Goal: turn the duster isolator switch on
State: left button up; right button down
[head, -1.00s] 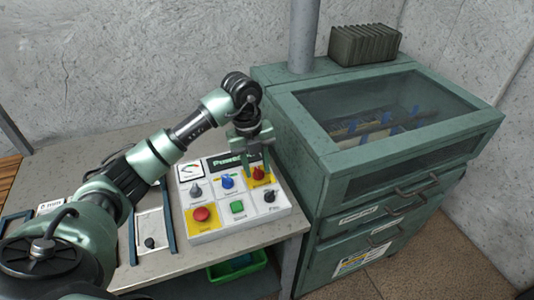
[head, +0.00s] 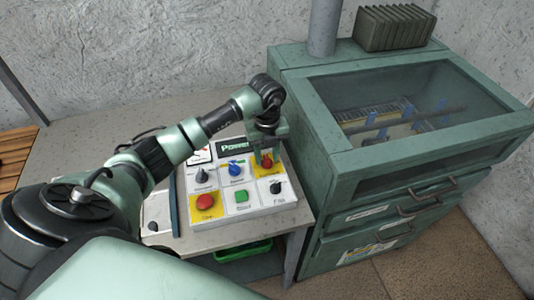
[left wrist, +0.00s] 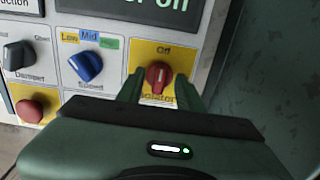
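The red isolator switch (head: 267,162) is a rotary knob on a yellow square at the upper right of the white control panel (head: 250,211). In the left wrist view the red knob (left wrist: 158,76) stands upright below the word "Off", with a partly hidden label under it. My left gripper (head: 266,157) points down at the knob. In the left wrist view its two fingers (left wrist: 159,88) are apart, one on each side of the knob. A gap shows on both sides, so contact cannot be seen. My right gripper is not in view.
Close by on the panel are a blue speed knob (head: 235,168), a dark damper knob (head: 202,175), a red push button (head: 205,202), a green button (head: 241,196) and a black knob (head: 276,187). The green cabinet (head: 325,215) stands close on the right.

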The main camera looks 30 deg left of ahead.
pick_arm(q)
jog(key=shift+s, duration=0.1)
grip_shut()
jog(key=shift+f+m+b, duration=0.1)
jog(key=shift+m+b, duration=0.75)
jog(key=shift+m, duration=0.15)
jog(key=m+b, duration=0.4)
jog(key=m, duration=0.2)
jog(key=shift+b, duration=0.3)
jog(key=m+b, duration=0.3)
jog(key=m, duration=0.2)
jog(key=shift+m+b, duration=0.3)
jog(key=shift+b, duration=0.05)
jog(key=shift+m+b, duration=1.1)
jog(key=shift+m, duration=1.1)
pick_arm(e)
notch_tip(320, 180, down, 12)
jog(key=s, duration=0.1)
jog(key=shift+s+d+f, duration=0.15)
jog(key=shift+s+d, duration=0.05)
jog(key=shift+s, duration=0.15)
pick_arm(q)
jog(key=shift+r, duration=0.2)
